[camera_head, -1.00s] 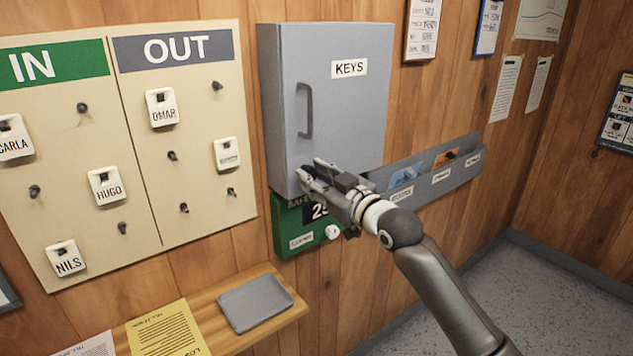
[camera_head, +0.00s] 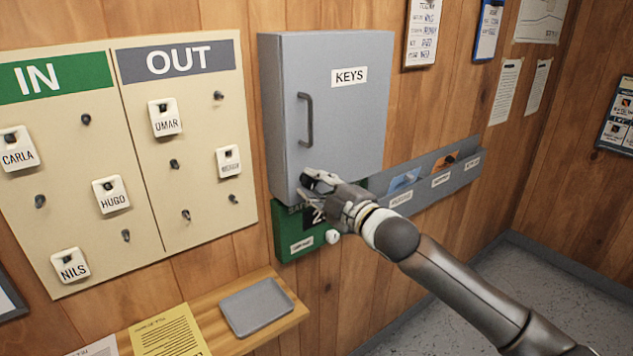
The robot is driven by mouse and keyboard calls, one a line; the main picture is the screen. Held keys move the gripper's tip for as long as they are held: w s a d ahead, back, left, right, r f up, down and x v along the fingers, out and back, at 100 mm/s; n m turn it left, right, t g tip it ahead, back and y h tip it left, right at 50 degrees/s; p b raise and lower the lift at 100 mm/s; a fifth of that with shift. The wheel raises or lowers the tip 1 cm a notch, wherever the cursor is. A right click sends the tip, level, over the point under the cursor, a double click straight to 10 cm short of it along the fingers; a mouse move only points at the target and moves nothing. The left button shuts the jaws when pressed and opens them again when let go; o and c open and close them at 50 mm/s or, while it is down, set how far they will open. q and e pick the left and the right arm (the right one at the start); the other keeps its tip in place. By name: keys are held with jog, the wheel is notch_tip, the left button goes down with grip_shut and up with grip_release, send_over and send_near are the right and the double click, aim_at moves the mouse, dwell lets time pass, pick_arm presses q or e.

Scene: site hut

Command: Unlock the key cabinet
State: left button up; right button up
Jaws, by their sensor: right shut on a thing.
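The grey key cabinet (camera_head: 345,115) hangs on the wood wall, its door closed, with a KEYS label (camera_head: 349,77) and a vertical handle (camera_head: 305,120) on the door's left side. My right gripper (camera_head: 312,182) is at the lower left part of the door, below the handle. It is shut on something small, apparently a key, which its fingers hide. The lock is also hidden behind the gripper, so I cannot tell how the key sits in it. My left gripper is not in view.
A green safety sign (camera_head: 287,238) with a white knob is just below the cabinet. An IN/OUT board (camera_head: 145,215) with name tags hangs at left. A grey tray (camera_head: 257,307) lies on the wooden shelf (camera_head: 233,332). A grey wall rack (camera_head: 425,187) is at right.

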jog(key=shift+n+p, duration=0.3)
jog(key=shift+n, duration=0.5)
jog(key=o, duration=1)
jog(key=v, duration=1.2)
jog(key=shift+f, duration=0.1)
